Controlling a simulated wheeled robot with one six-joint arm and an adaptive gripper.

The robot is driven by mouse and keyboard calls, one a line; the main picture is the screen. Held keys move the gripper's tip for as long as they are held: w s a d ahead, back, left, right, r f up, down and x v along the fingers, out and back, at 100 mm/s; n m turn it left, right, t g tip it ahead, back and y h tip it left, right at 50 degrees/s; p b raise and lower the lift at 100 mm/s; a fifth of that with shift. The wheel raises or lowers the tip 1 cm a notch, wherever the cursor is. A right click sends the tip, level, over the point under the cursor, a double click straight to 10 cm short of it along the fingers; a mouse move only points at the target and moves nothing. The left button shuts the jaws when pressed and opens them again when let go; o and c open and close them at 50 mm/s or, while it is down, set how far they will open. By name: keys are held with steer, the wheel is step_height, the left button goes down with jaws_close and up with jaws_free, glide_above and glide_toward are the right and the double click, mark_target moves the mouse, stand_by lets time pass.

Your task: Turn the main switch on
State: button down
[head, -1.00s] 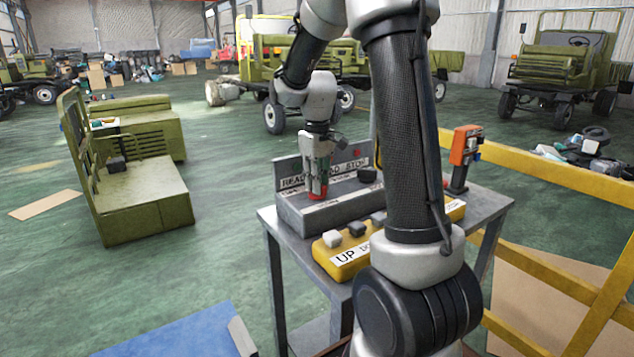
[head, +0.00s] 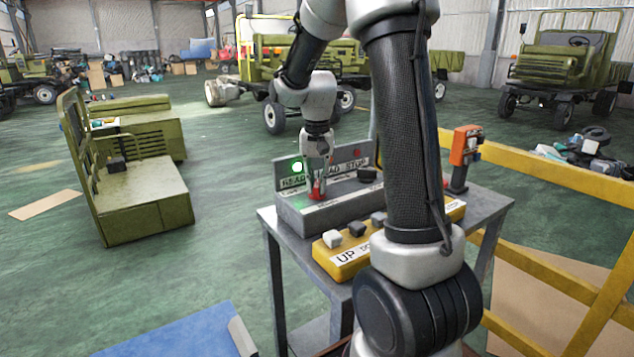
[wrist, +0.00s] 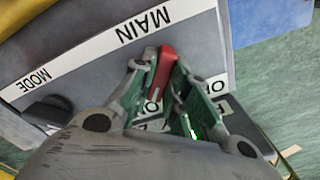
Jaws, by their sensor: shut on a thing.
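The main switch (wrist: 166,65) is a red handle on the grey control box (head: 290,212), beside the MAIN label (wrist: 143,26) in the wrist view. In the head view the red handle (head: 317,190) stands upright at the box's left part. My gripper (wrist: 158,75) comes down on it, with its fingertips shut around the red handle. A lamp (head: 297,167) above the READY label glows green. My gripper partly hides the switch's base and the ON/OFF lettering.
A black knob (head: 367,174) sits on the box's right, under the STOP label. A yellow button box (head: 345,262) stands in front. An orange device (head: 465,145) stands at the table's right. Yellow railing (head: 560,180) runs to the right.

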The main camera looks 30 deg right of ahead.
mark_target(317, 183)
steer(key=shift+m, duration=0.5)
steer(key=c, duration=1.4)
jaws_free()
step_height(317, 183, up, 12)
